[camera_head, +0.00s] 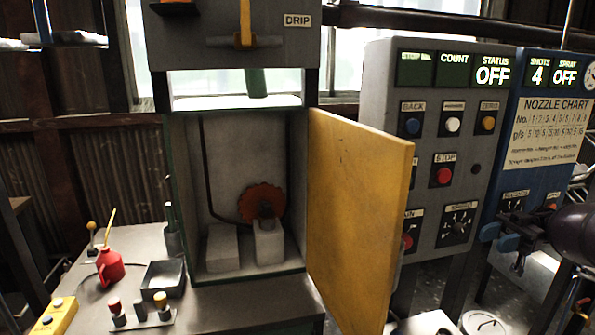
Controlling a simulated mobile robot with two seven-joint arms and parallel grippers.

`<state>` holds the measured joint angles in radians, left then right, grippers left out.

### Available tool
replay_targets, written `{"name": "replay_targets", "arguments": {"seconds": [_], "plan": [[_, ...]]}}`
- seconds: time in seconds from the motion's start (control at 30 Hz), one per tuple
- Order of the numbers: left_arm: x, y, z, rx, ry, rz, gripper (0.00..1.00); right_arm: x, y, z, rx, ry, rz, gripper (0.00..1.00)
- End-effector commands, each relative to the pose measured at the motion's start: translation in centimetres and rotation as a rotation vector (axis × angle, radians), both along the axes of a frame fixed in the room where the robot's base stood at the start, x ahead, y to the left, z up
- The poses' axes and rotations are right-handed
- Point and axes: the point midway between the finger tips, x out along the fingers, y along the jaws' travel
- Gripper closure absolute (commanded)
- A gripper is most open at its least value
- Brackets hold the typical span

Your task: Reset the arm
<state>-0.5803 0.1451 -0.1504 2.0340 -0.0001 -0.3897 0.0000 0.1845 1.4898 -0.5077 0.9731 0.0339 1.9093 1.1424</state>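My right arm comes in at the right edge. Its dark gripper (499,237) is in front of the lower part of the blue nozzle-chart panel, pointing left. Two blue fingertip pads show close together; I cannot tell whether they touch or have a gap between them. Nothing clearly shows held in it. My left arm and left gripper are not in view.
A yellow door (355,215) stands open at a grey cabinet (220,180) with a red toothed disc (262,202) inside. A grey control panel (432,150) stands to its right. A red oil can (110,266) and tray (162,279) sit on the left bench.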

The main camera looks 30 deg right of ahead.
Motion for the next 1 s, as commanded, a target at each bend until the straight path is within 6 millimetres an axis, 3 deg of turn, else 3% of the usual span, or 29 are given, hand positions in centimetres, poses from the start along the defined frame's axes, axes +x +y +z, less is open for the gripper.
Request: {"name": "replay_targets", "arguments": {"seconds": [0.27,0.37,0.6,0.8,1.0], "plan": [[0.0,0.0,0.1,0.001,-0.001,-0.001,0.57,1.5,5.4,-8.9,0.062,-0.042,-0.142,0.63],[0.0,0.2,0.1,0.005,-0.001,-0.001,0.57,1.8,8.3,-12.8,0.080,-0.058,-0.222,0.63],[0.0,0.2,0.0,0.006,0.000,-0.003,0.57,1.5,17.0,-22.0,0.093,-0.078,-0.474,0.63],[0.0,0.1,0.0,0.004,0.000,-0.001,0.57,0.4,23.8,-27.3,0.049,-0.056,-0.698,0.63],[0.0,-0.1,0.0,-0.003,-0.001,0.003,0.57,-1.4,29.5,-30.6,-0.040,0.008,-0.907,0.63]]}}
